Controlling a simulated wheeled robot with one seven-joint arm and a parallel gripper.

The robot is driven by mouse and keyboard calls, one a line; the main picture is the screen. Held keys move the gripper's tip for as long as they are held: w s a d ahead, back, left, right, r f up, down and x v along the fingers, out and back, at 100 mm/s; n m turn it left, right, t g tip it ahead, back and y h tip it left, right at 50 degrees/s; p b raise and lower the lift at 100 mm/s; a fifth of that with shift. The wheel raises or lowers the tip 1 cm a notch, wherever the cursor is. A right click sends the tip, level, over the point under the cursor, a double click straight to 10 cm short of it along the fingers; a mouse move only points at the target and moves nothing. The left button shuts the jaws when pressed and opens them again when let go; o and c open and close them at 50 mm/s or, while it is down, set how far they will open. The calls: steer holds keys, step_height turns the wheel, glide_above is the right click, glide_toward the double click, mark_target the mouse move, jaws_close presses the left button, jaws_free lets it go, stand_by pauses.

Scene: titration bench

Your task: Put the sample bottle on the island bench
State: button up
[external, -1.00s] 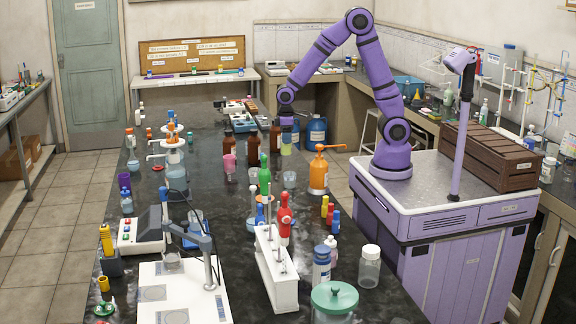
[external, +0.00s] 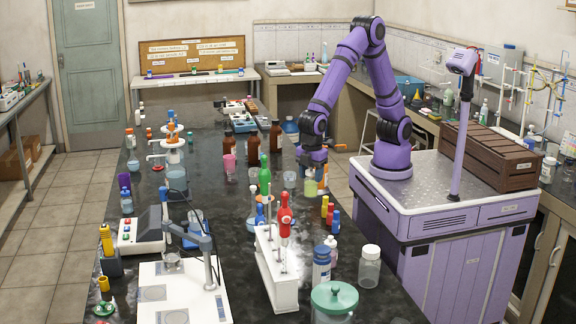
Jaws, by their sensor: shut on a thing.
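My gripper (external: 312,168) is shut on a small bottle with yellow-green contents (external: 310,187), which looks like the sample bottle. It hangs upright below the jaws, over the right side of the island bench (external: 222,217), the long dark-topped bench. I cannot tell whether its base touches the bench top. The fingers hide the bottle's upper part. The orange dispenser bottle (external: 324,176) is right beside or behind the gripper and partly hidden by it.
Near the held bottle stand a clear beaker (external: 289,180), a green bottle (external: 265,177) and small red and yellow bottles (external: 325,207). Brown bottles (external: 254,147) stand farther back. Bare bench lies left of centre.

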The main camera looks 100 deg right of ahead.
steer(key=s+a+n, duration=0.3)
steer(key=s+a, duration=0.4)
steer(key=a, duration=0.2)
steer(key=s+a+n, duration=0.2)
steer(key=s+a, duration=0.4)
steer(key=a, duration=0.4)
step_height(320, 180, down, 10)
steer(key=f, duration=0.1)
steer(key=shift+w+a+f, duration=0.85)
steer(key=shift+w+a, duration=0.75)
steer(key=shift+w, duration=0.4)
steer(key=shift+w+a+f, duration=0.85)
steer(key=shift+w+a, duration=0.75)
steer(key=shift+w, duration=0.45)
steer(key=shift+w+a+f, duration=0.85)
steer(key=shift+w+a, duration=0.75)
steer(key=shift+w, duration=0.4)
steer(key=shift+f, duration=0.1)
steer(key=o, duration=1)
